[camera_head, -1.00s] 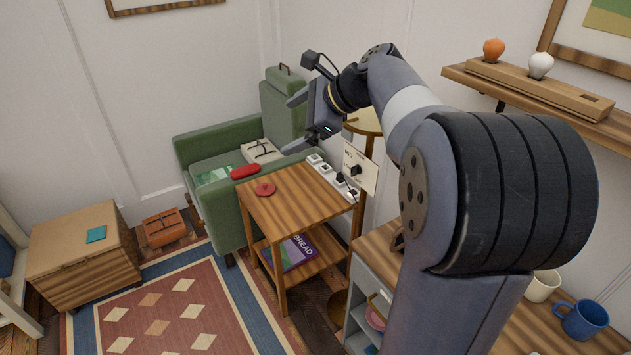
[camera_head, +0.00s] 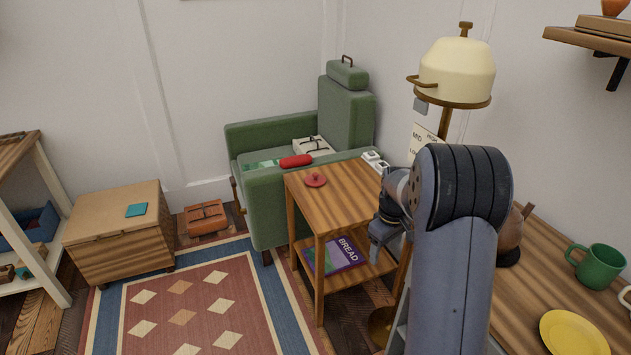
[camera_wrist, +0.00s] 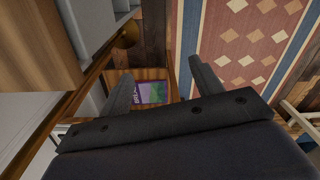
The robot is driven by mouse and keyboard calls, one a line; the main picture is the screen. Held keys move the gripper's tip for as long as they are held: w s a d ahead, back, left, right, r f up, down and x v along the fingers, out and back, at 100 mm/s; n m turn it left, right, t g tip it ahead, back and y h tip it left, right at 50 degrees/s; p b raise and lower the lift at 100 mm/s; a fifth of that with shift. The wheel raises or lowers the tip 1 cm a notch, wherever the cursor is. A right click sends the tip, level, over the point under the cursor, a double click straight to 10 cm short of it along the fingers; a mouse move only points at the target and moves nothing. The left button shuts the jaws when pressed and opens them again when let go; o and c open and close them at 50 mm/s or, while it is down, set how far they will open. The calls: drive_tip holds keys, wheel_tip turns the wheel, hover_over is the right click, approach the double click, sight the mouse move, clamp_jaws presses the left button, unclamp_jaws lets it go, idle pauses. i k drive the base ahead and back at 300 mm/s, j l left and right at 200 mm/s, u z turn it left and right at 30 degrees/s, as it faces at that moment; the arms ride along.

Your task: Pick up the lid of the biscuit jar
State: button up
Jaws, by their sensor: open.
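A small red round piece with a knob, which looks like a lid (camera_head: 315,180), lies on the top of the wooden side table (camera_head: 345,199). No biscuit jar can be made out for certain. A brown rounded vessel (camera_head: 510,247) stands on the right-hand counter, partly hidden by my arm. My gripper (camera_head: 376,250) is low at the right side of the side table, apart from the red piece, and partly hidden by my own arm.
A book marked BREAD (camera_head: 335,256) lies on the table's lower shelf. A green armchair (camera_head: 265,208) stands behind the table, a cream lamp (camera_head: 457,72) behind its right side. The counter holds a green mug (camera_head: 597,267) and yellow plate (camera_head: 573,334). The rug (camera_head: 215,300) is clear.

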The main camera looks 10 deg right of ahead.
sight(314, 179)
drive_tip(key=i+j+z, duration=0.15)
drive_tip(key=i+j, duration=0.25)
drive_tip(key=i+j+z, duration=0.15)
drive_tip(key=i+j, duration=0.35)
drive_tip(key=i+j+z, duration=0.2)
drive_tip(key=i+j, duration=0.3)
drive_tip(key=i+j+z, duration=0.15)
drive_tip(key=i+j, duration=0.25)
drive_tip(key=j, duration=0.2)
